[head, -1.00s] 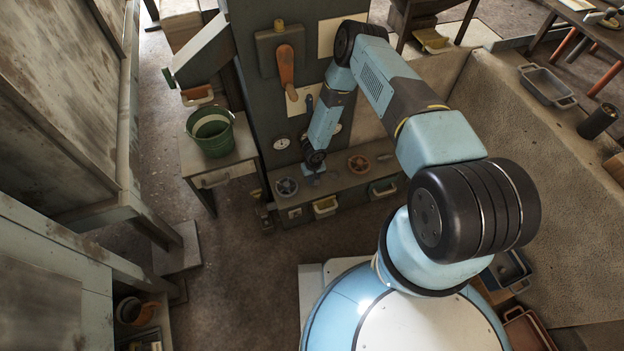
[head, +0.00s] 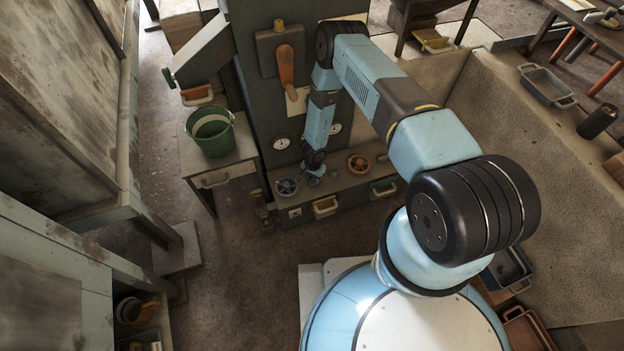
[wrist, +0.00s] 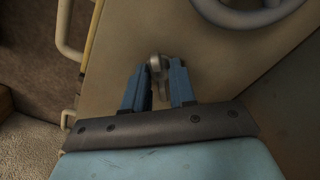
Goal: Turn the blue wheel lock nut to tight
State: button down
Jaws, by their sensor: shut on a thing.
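The blue-grey handwheel (head: 286,187) sits on the left of the low shelf in the head view, and its rim (wrist: 245,22) shows at the top right of the wrist view. A small grey metal lock nut with a lever-like top (wrist: 157,72) stands on the panel beside the wheel. My gripper (wrist: 160,67) has its two blue fingers shut on this nut, one on each side. In the head view my gripper (head: 314,178) is just right of the blue wheel; the nut is too small to make out there. The nut's lower part is partly hidden between the fingers.
An orange-brown handwheel (head: 358,163) is on the shelf to the right. An orange lever (head: 286,65) and dials (head: 281,143) are on the cabinet behind. A green bucket (head: 211,131) stands on a side table at left.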

jog(key=m, duration=0.4)
jog(key=shift+s, duration=0.15)
jog(key=shift+m, duration=1.9)
jog(key=shift+s+f, duration=0.1)
jog(key=c, duration=0.9)
grip_release()
jog(key=shift+c, duration=0.2)
jog(key=shift+w+r, duration=0.2)
jog(key=shift+r, duration=0.15)
notch_tip(320, 180, up, 13)
